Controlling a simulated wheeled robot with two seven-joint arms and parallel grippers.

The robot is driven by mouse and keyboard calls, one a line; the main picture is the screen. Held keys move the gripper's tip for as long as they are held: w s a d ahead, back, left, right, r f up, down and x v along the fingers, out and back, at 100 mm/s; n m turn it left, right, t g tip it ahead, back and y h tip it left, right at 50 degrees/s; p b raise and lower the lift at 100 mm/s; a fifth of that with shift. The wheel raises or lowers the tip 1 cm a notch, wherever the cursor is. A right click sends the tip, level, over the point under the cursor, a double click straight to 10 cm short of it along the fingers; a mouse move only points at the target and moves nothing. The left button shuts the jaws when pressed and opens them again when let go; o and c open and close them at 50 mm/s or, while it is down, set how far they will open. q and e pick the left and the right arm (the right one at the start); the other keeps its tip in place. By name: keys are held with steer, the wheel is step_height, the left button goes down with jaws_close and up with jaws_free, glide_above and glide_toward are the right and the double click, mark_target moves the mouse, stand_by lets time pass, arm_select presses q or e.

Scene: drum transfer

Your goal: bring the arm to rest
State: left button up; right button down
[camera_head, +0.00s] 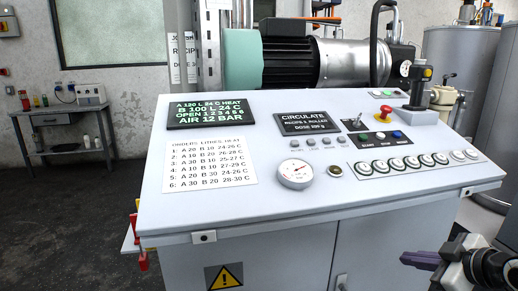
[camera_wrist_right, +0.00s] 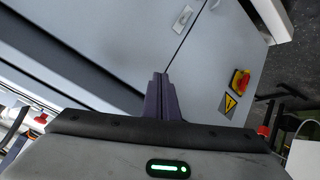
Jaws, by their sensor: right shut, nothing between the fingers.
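My right gripper (camera_head: 408,258) is at the lower right of the head view, in front of the control desk and below its top. In the right wrist view its purple fingers (camera_wrist_right: 161,97) are together with nothing between them. They point toward the grey cabinet doors (camera_wrist_right: 120,50) of the desk, apart from them as far as I can tell. My left gripper does not show in either view.
A side table (camera_head: 70,150) stands at the back left. Floor at left is clear.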

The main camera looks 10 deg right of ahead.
steer(key=s+a+f+m+g, duration=0.1)
steer(key=s+a+f, duration=0.3)
steer(key=f, duration=0.3)
steer(key=s+a+f+m, duration=0.1)
steer(key=s+a+f, duration=0.3)
steer(key=f, duration=0.4)
steer(key=s+a+f+m+g, duration=0.1)
steer(key=s+a+f, duration=0.25)
steer(key=f, duration=0.35)
steer(key=s+a+f+m, duration=0.1)
steer(key=s+a+f, duration=0.2)
steer(key=s+a, duration=0.2)
steer(key=s+a+f+m, duration=0.1)
steer(key=s+a+f, duration=0.2)
steer(key=s+a, duration=0.3)
steer(key=a, duration=0.3)
steer(key=shift+s+a+f+y, duration=0.15)
steer(key=shift+s+a+y, duration=0.1)
steer(key=shift+a+y, duration=0.15)
